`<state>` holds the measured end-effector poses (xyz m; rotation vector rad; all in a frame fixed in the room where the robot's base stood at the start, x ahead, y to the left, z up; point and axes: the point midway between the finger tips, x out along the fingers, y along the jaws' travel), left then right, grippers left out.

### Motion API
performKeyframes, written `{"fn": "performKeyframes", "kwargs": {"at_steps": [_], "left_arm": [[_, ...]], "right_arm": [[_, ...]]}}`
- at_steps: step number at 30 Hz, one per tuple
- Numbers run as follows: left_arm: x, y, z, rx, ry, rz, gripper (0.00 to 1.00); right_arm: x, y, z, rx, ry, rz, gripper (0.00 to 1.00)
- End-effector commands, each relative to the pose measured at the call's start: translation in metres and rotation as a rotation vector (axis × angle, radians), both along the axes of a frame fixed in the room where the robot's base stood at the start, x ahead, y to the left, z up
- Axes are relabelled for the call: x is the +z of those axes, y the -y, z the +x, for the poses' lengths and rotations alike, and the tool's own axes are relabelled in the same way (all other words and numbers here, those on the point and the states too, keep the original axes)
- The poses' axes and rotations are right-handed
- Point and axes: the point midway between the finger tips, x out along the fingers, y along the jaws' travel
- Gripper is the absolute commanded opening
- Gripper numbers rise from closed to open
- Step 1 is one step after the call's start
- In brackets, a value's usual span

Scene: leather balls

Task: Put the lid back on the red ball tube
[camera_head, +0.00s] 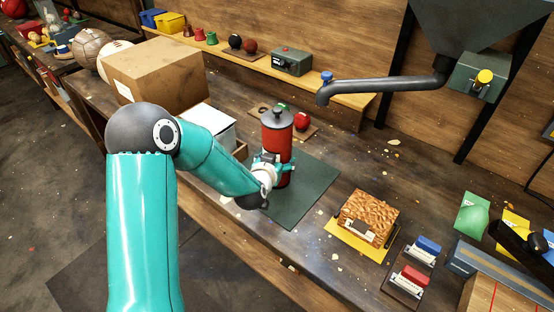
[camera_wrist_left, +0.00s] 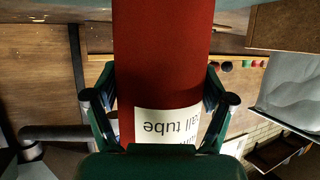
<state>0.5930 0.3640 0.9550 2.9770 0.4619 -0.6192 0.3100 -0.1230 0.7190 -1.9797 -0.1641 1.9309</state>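The red ball tube (camera_head: 279,142) stands upright at the back left of a dark green mat (camera_head: 305,195). A dark grey lid (camera_head: 277,118) with a small knob sits on its top end; I cannot tell how tightly it is seated. My left gripper (camera_head: 268,165) reaches the tube's lower part from the front left. In the left wrist view, its fingers (camera_wrist_left: 160,95) lie against both sides of the tube (camera_wrist_left: 163,45), with a white "ball tube" label (camera_wrist_left: 168,124) between them. The tube's lid is outside that view. My right gripper is not in view.
A cardboard box (camera_head: 155,75) and a white box (camera_head: 208,125) stand left of the tube. A small board with a red ball (camera_head: 301,121) lies behind it. A grey pipe (camera_head: 385,88) overhangs the bench. A brown textured case (camera_head: 367,218) sits right of the mat.

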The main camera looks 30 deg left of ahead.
Motion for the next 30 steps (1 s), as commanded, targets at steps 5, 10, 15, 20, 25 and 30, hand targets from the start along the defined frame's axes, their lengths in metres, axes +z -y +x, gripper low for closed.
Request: {"fn": "performKeyframes", "kwargs": {"at_steps": [5, 10, 15, 20, 25, 30], "left_arm": [[0.000, 0.000, 0.000, -0.001, -0.001, -0.001, 1.00], [0.000, 0.000, 0.000, -0.001, -0.001, -0.001, 1.00], [0.002, 0.001, -0.002, -0.001, 0.000, 0.000, 1.00], [0.009, 0.007, -0.018, -0.002, 0.001, 0.000, 1.00], [0.022, 0.015, -0.047, -0.002, 0.002, 0.000, 1.00], [0.036, 0.025, -0.076, -0.002, 0.002, 0.001, 1.00]], "right_arm": [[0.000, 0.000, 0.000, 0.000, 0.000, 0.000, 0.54], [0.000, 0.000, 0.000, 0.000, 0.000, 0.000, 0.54], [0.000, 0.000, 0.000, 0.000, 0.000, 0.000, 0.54], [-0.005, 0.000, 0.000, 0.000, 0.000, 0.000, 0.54], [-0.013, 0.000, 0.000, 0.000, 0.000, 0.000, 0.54], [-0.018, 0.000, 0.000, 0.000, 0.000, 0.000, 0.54]]}}
